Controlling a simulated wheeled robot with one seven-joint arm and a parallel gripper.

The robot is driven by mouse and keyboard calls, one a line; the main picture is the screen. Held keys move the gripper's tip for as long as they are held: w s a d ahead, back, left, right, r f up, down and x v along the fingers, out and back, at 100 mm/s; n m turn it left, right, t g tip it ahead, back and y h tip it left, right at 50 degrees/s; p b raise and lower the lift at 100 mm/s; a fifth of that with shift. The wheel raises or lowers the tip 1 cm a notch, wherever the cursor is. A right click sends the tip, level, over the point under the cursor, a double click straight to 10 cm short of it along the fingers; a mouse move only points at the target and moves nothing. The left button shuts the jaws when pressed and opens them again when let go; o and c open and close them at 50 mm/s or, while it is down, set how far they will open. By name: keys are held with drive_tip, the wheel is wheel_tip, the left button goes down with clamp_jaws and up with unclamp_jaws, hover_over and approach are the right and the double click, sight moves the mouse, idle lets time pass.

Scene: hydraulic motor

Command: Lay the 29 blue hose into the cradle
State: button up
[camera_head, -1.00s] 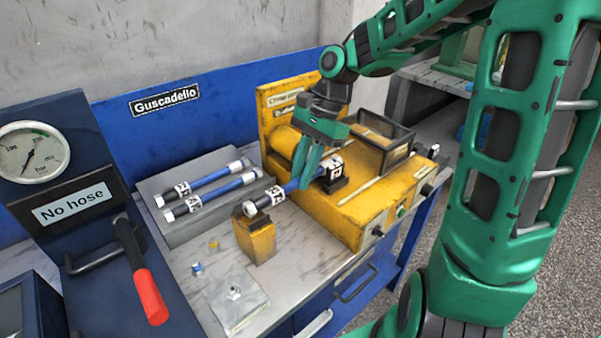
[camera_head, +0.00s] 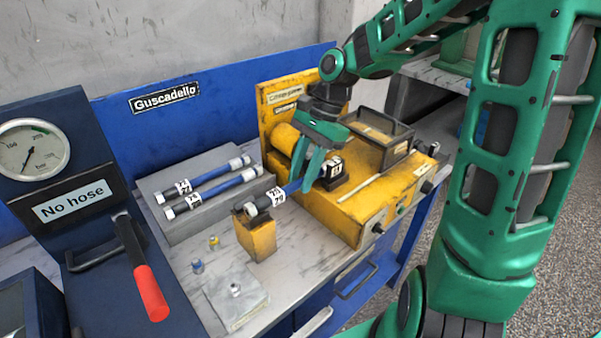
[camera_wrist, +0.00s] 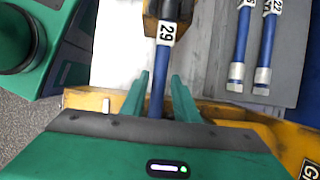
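The blue hose labelled 29 (camera_wrist: 157,97) spans from the yellow block (camera_head: 258,240) to the black holder (camera_head: 334,180) on the yellow machine. In the head view, its left end with a dark fitting and white label (camera_head: 277,196) lies at the top of the block. Its other end, also labelled, is at the black holder. The exact seating at both ends is too small to tell. My gripper (camera_head: 306,182) is over the middle of the hose. In the wrist view, its green fingers (camera_wrist: 160,92) stand on both sides of the hose, with narrow gaps beside it.
Two other blue hoses (camera_head: 225,185) lie on a grey block (camera_head: 190,225) to the left. Small fittings (camera_head: 214,241) and a pale plate (camera_head: 238,298) lie on the bench. A gauge panel (camera_head: 38,150) with a red-handled lever (camera_head: 150,290) stands far left. A wire-framed box (camera_head: 380,138) sits on the machine.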

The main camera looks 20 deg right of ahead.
drive_tip(key=shift+o, duration=0.6)
drive_tip(key=v, duration=1)
drive_tip(key=shift+r, duration=0.35)
drive_tip(key=shift+w+d, duration=0.1)
drive_tip(key=shift+d, duration=0.05)
drive_tip(key=s+d+f+n+h, duration=0.1)
drive_tip(key=s+d, duration=0.3)
drive_tip(key=s, duration=0.4)
drive_tip(key=s+d+f+n+h, duration=0.1)
drive_tip(key=s+d+f+n, duration=0.3)
drive_tip(key=s, duration=0.4)
drive_tip(key=s+d+f+n+t+h, duration=0.1)
drive_tip(key=s+d+f+n+h, duration=0.1)
drive_tip(key=s+d, duration=0.3)
drive_tip(key=s+n, duration=0.1)
drive_tip(key=s, duration=0.2)
drive_tip(key=shift+s+d+f, duration=0.25)
drive_tip(key=shift+d+f, duration=0.05)
